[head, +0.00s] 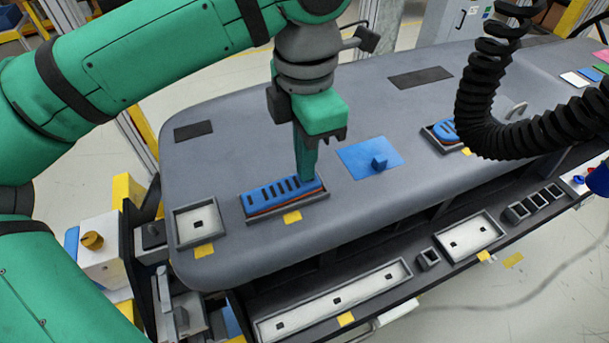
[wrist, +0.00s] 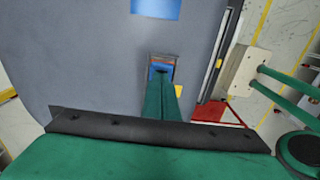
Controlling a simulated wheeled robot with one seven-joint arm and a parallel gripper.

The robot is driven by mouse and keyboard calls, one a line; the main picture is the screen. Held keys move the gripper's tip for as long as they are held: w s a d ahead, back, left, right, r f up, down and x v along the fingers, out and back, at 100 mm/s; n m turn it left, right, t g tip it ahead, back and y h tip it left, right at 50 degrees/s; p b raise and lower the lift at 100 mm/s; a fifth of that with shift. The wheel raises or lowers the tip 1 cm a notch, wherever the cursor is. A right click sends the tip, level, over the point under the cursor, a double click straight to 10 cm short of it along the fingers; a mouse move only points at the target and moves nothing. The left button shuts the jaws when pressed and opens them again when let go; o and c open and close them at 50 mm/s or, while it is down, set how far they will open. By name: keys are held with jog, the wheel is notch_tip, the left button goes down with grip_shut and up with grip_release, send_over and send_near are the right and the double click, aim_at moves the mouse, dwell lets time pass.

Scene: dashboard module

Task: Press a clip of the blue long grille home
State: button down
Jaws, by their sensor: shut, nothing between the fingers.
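The blue long grille (head: 280,193) sits in a dark rectangular frame on the grey dashboard, with a red-orange strip showing along its front edge. It looks slightly tilted in the frame. My gripper (head: 306,178) is shut and empty, pointing down with its tips at the right end of the grille. I cannot tell from the head view whether they touch it. In the wrist view, the shut fingers (wrist: 161,78) reach toward the blue grille end (wrist: 161,67), and they hide most of the grille.
A blue mat (head: 362,156) with a small blue block (head: 379,162) lies right of the grille. An empty framed recess (head: 199,223) is at left. Another blue part (head: 446,131) sits in a frame at right, near a hanging black coiled hose (head: 500,105). Empty trays (head: 338,300) line the front shelf.

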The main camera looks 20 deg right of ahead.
jog(key=shift+a+f, duration=0.1)
jog(key=shift+f, duration=0.05)
jog(key=shift+s+f, duration=0.2)
jog(key=shift+f, duration=0.1)
jog(key=shift+f, duration=0.15)
dwell(0.6)
jog(key=shift+w, duration=0.2)
jog(key=shift+s+f, duration=0.15)
jog(key=shift+s, duration=0.05)
dwell(0.8)
jog(key=shift+w, duration=0.1)
dwell(0.5)
